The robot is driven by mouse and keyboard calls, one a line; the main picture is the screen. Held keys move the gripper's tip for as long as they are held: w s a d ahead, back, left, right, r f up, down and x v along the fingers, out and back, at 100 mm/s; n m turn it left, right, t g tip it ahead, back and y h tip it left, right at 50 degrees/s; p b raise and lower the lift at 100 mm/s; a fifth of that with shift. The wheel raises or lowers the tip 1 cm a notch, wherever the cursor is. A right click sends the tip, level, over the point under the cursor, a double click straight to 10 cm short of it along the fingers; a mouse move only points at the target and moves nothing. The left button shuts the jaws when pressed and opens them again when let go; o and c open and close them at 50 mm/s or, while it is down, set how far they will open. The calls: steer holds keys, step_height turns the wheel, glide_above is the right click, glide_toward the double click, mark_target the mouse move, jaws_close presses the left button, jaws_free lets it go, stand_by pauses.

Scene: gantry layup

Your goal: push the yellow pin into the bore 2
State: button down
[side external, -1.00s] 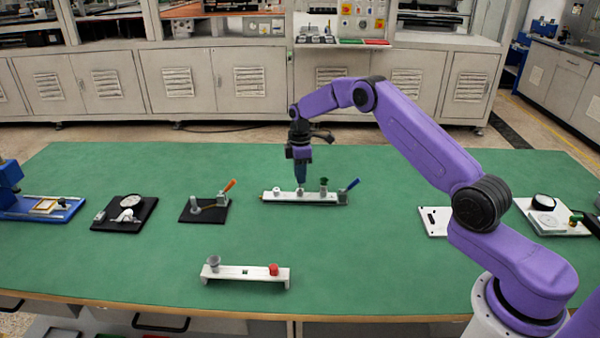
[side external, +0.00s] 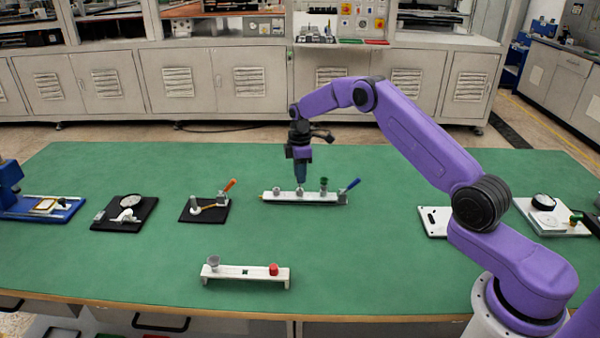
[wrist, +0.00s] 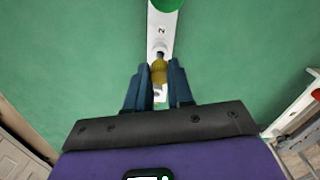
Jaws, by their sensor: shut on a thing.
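The yellow pin (wrist: 158,72) is between the two blue fingers of my gripper (wrist: 158,82) in the wrist view. The fingers are shut on it. Its far end meets a pale round collar (wrist: 160,47) on the white bar fixture (wrist: 153,25). I cannot tell whether the end is inside a bore. A label that looks like a sideways 2 lies just beyond the collar. In the side view my gripper (side external: 302,180) points down at the middle of the white bar fixture (side external: 312,201), and the pin is too hidden to make out.
A white stand with a red piece (side external: 274,270) is in front.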

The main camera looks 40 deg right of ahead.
steer(key=shift+f, duration=1.55)
steer(key=c, duration=0.9)
jaws_free()
step_height(320, 180, up, 17)
steer(key=shift+r, duration=0.2)
